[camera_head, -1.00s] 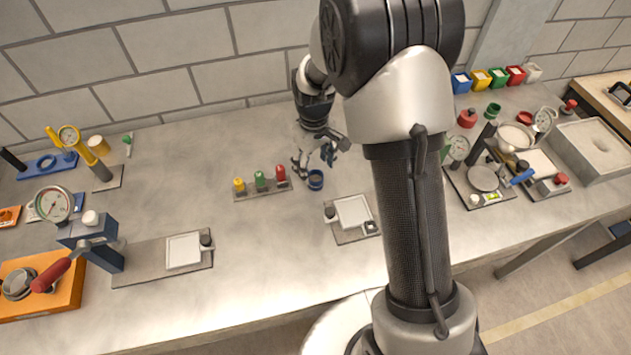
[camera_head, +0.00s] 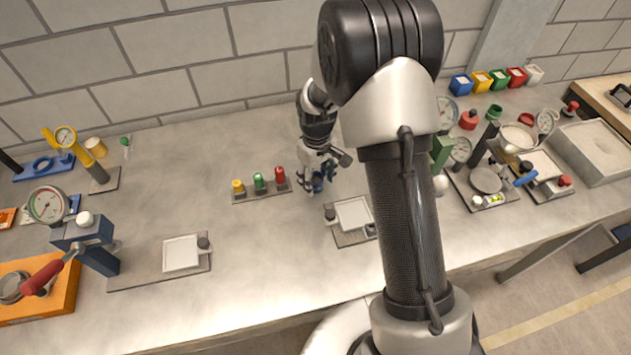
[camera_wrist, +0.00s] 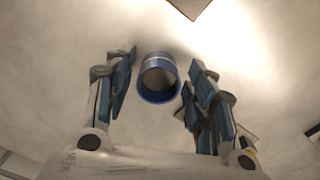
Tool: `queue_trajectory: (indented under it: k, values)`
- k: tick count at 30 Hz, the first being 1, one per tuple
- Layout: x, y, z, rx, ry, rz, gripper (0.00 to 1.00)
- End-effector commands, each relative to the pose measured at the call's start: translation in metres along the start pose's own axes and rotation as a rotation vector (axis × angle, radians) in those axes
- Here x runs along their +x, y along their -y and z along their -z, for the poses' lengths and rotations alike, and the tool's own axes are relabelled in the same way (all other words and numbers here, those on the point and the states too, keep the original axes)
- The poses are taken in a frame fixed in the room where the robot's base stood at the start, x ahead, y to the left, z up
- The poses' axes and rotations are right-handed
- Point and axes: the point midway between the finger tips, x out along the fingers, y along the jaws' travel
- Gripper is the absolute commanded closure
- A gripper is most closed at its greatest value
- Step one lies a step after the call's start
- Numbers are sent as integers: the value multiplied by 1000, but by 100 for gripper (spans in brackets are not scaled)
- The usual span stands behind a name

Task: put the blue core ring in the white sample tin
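The blue core ring (camera_wrist: 158,97) stands on the bench and shows in the wrist view between the two fingers of my gripper (camera_wrist: 161,66). The fingers are open, with a gap on each side of the ring. In the head view my gripper (camera_head: 318,172) is low over the bench, and the blue ring (camera_head: 317,185) is partly hidden by it. The white sample tin (camera_head: 534,74) stands at the back right, at the right end of a row of coloured tins.
A rack with yellow, green and red pieces (camera_head: 261,189) is just left of my gripper. A plate with a white square pan (camera_head: 353,214) is in front of it. Gauges and dishes crowd the bench (camera_head: 225,135) at right. My arm hides part of the middle.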

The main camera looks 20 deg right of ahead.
Motion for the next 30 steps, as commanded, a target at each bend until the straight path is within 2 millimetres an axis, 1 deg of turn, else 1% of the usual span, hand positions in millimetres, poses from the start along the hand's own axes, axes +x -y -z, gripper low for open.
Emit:
queue_trajectory:
  k: [1, 2, 15, 16, 17, 25, 29, 30]
  values:
    - [0, 0, 0, 0, 0, 0, 56]
    - [0, 0, 0, 0, 0, 0, 58]
    - [0, 0, 0, 0, 0, 0, 87]
    - [0, 0, 0, 0, 0, 0, 88]
    - [0, 0, 0, 0, 0, 0, 91]
    - [-4, 0, 0, 0, -1, 0, 92]
    - [-16, -1, 1, 0, -4, -2, 92]
    - [-22, -1, 1, 0, -4, -2, 92]
